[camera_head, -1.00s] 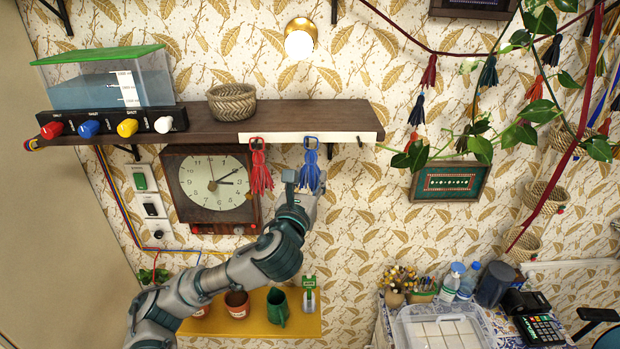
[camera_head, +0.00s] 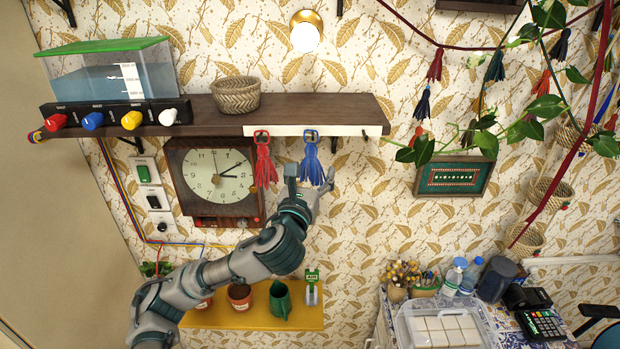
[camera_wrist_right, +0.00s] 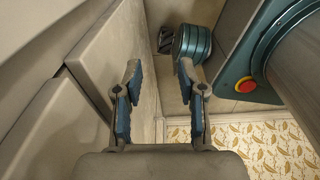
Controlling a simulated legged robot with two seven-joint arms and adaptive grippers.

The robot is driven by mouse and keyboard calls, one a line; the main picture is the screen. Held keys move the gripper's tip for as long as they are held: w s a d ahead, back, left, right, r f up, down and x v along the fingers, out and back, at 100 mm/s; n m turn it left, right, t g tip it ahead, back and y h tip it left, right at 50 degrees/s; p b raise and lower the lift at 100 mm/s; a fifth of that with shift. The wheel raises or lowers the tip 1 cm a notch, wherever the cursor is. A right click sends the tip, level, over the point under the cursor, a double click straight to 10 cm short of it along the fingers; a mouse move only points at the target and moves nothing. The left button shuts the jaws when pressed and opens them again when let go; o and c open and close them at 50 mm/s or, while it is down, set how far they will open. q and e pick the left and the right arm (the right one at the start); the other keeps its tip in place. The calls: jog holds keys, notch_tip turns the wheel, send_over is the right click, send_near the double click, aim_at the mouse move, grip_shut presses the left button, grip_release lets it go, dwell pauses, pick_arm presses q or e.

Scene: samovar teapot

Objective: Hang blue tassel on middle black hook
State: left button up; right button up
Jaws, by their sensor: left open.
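The blue tassel (camera_head: 311,168) hangs upright at the middle of the white strip (camera_head: 345,130) along the shelf's front edge. Its loop lies over the strip, and the hook behind it is too small to make out. A red tassel (camera_head: 264,167) hangs to its left. A bare black hook (camera_head: 366,134) shows to its right. My left gripper (camera_head: 311,184) is open just below and around the lower blue strands, one finger on each side. I cannot tell whether it touches them. My right gripper (camera_wrist_right: 160,92) is open and empty in the right wrist view.
A dark wooden shelf (camera_head: 310,106) holds a basket (camera_head: 236,95) and a water tank (camera_head: 115,80). A clock (camera_head: 213,178) is left of my left gripper. A yellow shelf (camera_head: 250,318) with pots is below. Plant leaves (camera_head: 420,150) hang at right.

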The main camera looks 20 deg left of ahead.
pick_arm(q)
jog(key=s+f, duration=0.1)
jog(key=s, duration=1.1)
jog(key=s+d+f+n+g+h, duration=0.15)
jog(key=f+n+g, duration=0.25)
jog(key=f+n, duration=1)
jog(key=s+f+n+g, duration=0.2)
jog(key=f+n+g, duration=0.3)
jog(key=f, duration=1.7)
jog(key=s+a+f+n+g, duration=0.3)
jog(key=s+f+n, duration=0.5)
jog(key=s+f, duration=0.25)
jog(key=s+a+f+n+g, duration=0.35)
jog(key=s+f+n, duration=0.35)
jog(key=s+f, duration=0.35)
notch_tip(320, 180, down, 27)
jog(key=g+b, duration=0.2)
jog(key=b, duration=0.1)
jog(key=s+a+f+y+b, duration=0.1)
jog(key=s+a+f, duration=0.1)
jog(key=s+f, duration=1.7)
jog(key=shift+a+f+m+g+b, duration=0.2)
jog(key=shift+f+m+g+b, duration=0.1)
jog(key=shift+f+g+b, duration=0.1)
